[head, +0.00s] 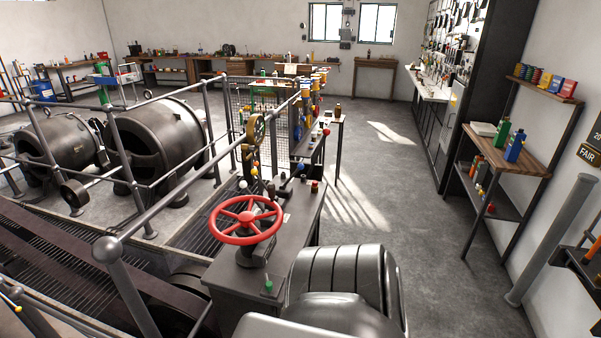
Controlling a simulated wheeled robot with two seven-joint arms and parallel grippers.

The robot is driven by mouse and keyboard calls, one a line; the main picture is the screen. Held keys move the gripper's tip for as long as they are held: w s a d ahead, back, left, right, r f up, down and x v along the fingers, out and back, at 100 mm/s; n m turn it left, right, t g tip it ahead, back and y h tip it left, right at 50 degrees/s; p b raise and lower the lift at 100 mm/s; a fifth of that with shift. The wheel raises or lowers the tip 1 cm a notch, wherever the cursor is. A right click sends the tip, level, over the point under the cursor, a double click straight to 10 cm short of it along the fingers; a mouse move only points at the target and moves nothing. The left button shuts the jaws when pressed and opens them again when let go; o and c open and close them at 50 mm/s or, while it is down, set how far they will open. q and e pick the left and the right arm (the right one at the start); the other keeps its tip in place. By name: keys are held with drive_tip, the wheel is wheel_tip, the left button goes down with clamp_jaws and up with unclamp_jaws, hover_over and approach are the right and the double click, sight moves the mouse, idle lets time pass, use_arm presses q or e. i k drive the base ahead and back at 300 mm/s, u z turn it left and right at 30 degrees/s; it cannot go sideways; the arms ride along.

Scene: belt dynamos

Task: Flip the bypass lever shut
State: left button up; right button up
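A dark control bench (240,278) stands just ahead, with a red handwheel (245,219) on top. Behind the wheel are small levers or knobs: a white-tipped one (243,185), a blue-tipped one (301,167) and a red one (314,187). A green knob (268,287) sits at the bench's near end. No readable label shows which is the bypass lever, and I cannot tell whether any of them is open or shut. Neither of my grippers is in view.
Pipe railings (175,195) and two big dark dynamos (163,140) fill the left. A wooden shelf unit (508,160) stands by the right wall, near a grey post (552,240). The concrete floor (425,210) between bench and shelves is clear.

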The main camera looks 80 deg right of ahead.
sight(300, 167)
drive_tip(key=k, duration=0.8)
drive_tip(key=z, duration=1.8)
